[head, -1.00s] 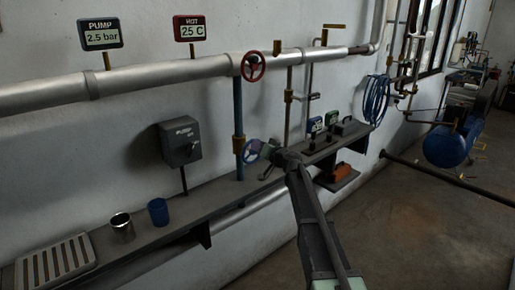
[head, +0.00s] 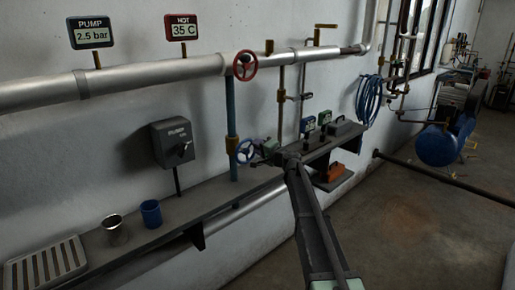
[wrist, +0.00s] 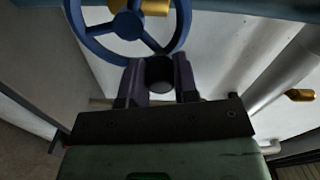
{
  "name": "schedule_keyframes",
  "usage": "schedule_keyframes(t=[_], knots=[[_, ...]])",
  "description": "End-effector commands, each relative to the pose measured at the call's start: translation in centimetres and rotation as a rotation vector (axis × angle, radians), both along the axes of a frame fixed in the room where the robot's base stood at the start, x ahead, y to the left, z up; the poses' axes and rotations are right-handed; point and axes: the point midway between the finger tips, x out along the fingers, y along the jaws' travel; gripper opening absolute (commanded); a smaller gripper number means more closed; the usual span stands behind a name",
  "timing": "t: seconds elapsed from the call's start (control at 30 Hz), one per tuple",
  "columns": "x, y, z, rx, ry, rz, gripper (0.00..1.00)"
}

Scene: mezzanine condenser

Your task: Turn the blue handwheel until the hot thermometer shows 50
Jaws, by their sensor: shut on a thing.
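The blue handwheel (head: 245,152) sits on the vertical blue pipe, below the red handwheel. In the wrist view its blue rim (wrist: 96,45) and spokes fill the upper left. My gripper (head: 264,149) is at the wheel's right side. In the wrist view its two fingers (wrist: 158,76) are shut on a dark round knob (wrist: 160,74) at the wheel's rim. The hot thermometer (head: 183,28) stands above the silver pipe and reads 35 C.
A pump gauge (head: 90,33) reads 2.5 bar. A red handwheel (head: 245,65) is on the silver pipe above. A grey pump switch box (head: 172,143) hangs on the wall to the left. A metal cup (head: 115,230) and a blue cup (head: 151,213) stand on the shelf.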

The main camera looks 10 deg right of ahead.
Motion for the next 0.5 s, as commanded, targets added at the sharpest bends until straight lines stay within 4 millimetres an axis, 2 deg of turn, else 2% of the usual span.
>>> schedule_keyframes(t=[0.5], knots=[[0.03,-0.21,-0.22,0.056,0.034,0.000,0.04]])
